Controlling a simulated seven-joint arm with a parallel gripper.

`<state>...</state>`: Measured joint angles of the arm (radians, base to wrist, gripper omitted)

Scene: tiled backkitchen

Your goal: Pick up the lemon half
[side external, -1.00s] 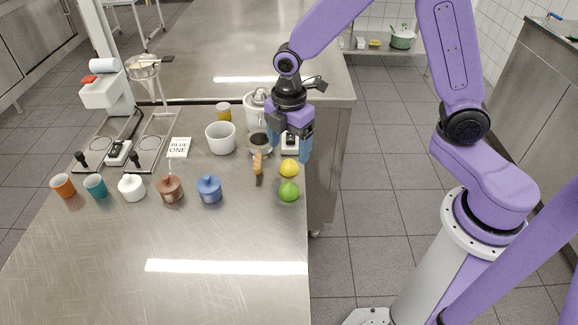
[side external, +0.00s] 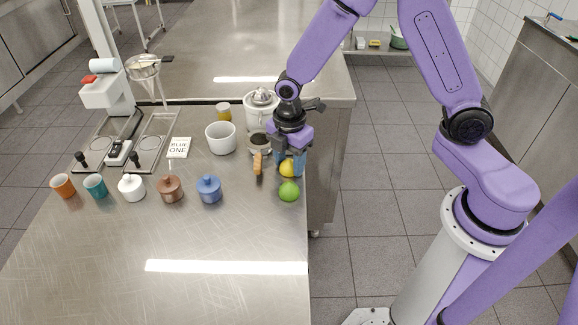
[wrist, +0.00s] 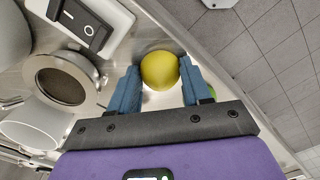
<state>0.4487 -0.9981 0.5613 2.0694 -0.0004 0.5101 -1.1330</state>
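The yellow lemon (side external: 287,169) is on the steel counter (side external: 200,240) near its right edge. It looks round, and I cannot make out a cut face. My gripper (side external: 290,159) points down at the lemon with its blue fingers low beside it. In the wrist view the lemon (wrist: 159,70) sits between the two open fingers. The left finger is very near it, and a small gap shows on the right. Contact is not clear. The lemon's underside is hidden.
A green lime (side external: 289,191) lies just in front of the lemon. A metal cup with a wooden handle (side external: 257,163) is close on the left. A white device with a black panel (wrist: 88,25) is beyond. A blue lidded pot (side external: 209,190) stands further left. The front counter is clear.

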